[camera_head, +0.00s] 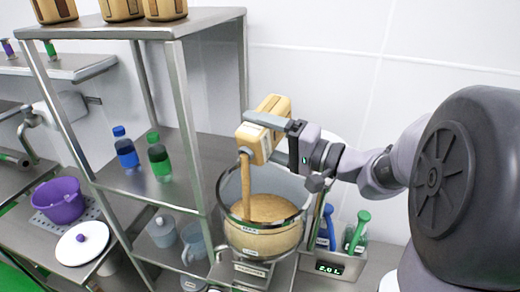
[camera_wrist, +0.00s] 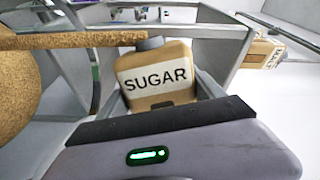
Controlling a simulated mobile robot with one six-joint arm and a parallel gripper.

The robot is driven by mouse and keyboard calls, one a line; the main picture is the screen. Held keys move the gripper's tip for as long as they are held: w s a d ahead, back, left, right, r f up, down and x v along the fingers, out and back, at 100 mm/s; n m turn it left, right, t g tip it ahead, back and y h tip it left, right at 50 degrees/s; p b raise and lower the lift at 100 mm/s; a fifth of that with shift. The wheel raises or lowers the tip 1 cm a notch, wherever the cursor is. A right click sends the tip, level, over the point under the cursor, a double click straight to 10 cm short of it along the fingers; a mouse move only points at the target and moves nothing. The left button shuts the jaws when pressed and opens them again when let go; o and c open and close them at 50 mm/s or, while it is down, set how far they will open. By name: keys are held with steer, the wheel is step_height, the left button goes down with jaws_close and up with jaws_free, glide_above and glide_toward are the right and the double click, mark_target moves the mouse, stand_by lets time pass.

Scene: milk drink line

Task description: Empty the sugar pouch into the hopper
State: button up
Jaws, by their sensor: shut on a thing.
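The sugar pouch (camera_head: 254,140) is tan with a grey spout and is tipped over the hopper in the head view. Its SUGAR label (camera_wrist: 156,79) faces the wrist camera. My gripper (camera_head: 283,128) is shut on the pouch and holds it above the hopper. A tan stream (camera_head: 245,185) runs from the spout down into the hopper; it also crosses the top left of the wrist view (camera_wrist: 75,41). The hopper (camera_head: 232,188) is a clear round vessel with a large tan heap (camera_head: 268,208) inside. The heap shows at the left edge of the wrist view (camera_wrist: 15,85).
A metal shelf rack (camera_head: 190,22) stands left of the hopper, with tan containers (camera_head: 165,8) on top and blue (camera_head: 126,150) and green (camera_head: 159,160) bottles below. A purple bowl (camera_head: 60,208) sits far left.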

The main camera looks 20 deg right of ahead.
mark_target(260, 109)
steer(key=shift+f+n+b, duration=0.4)
steer(key=shift+n+b, duration=0.55)
steer(key=shift+b, duration=1.25)
steer(key=shift+f+n+b, duration=0.4)
steer(key=shift+n+b, duration=0.55)
steer(key=shift+b, duration=1.25)
steer(key=shift+n+b, duration=0.3)
steer(key=shift+b, duration=0.3)
steer(key=shift+r, duration=0.15)
step_height(260, 109, up, 6)
steer(key=m+p, duration=1.3)
steer(key=shift+r, duration=0.25)
steer(key=m+p, duration=0.3)
steer(key=r+m+p, duration=0.1)
steer(key=m+p, duration=0.3)
steer(key=shift+r+p, duration=0.2)
steer(key=shift+p, duration=0.1)
steer(key=m+p, duration=0.3)
steer(key=shift+r, duration=0.1)
steer(key=shift+m+p, duration=0.65)
steer(key=shift+m, duration=0.35)
steer(key=shift+f, duration=0.3)
